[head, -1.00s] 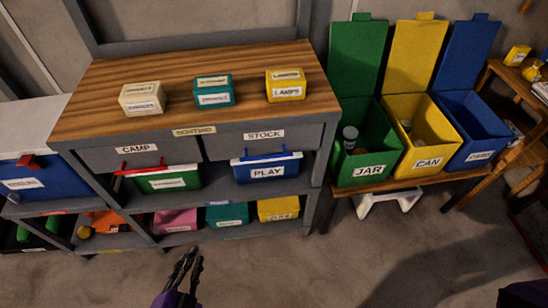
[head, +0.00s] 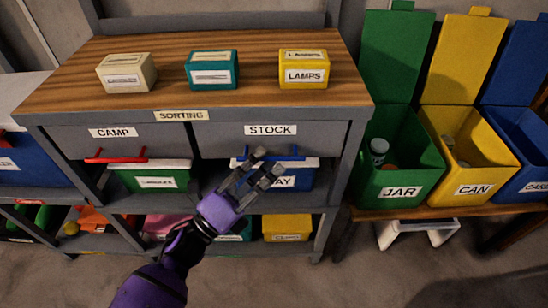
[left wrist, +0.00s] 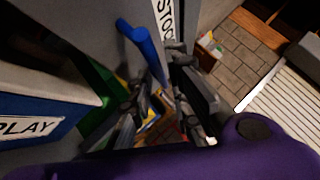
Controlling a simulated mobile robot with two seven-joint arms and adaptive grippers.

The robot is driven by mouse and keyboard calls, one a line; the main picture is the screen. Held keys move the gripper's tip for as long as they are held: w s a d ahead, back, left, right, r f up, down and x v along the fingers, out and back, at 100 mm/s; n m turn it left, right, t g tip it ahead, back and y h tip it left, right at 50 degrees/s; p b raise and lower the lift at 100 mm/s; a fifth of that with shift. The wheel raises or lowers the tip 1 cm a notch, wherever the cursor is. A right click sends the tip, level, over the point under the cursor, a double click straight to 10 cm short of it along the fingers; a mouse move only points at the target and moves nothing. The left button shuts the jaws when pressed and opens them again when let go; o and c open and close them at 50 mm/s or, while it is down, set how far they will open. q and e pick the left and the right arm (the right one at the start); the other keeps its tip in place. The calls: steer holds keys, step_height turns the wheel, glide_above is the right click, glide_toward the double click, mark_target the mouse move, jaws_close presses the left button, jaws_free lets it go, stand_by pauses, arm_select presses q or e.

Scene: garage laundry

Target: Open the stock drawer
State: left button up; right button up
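The stock drawer (head: 228,141) is a grey drawer front with a white STOCK label (head: 270,130), at the right under the wooden bench top. It looks closed, level with the camp drawer (head: 75,142) beside it. Its blue bar handle (left wrist: 137,38) shows in the left wrist view, just ahead and left of the fingers; in the head view my fingers partly cover it. My left gripper (head: 268,163) is in front of the handle, fingers apart and empty. The fingers (left wrist: 160,95) also look spread in the left wrist view. Contact with the handle cannot be told. My right gripper is out of view.
Cream (head: 126,74), teal (head: 212,70) and yellow (head: 303,70) boxes stand on the bench top (head: 160,50). A blue PLAY bin (head: 302,178) sits on the shelf below the drawer. Green (head: 370,185), yellow and blue lidded bins stand right. Floor in front is clear.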

arm_select(q)
steer(key=shift+x, duration=1.45)
steer(key=shift+f, duration=0.1)
jaws_close()
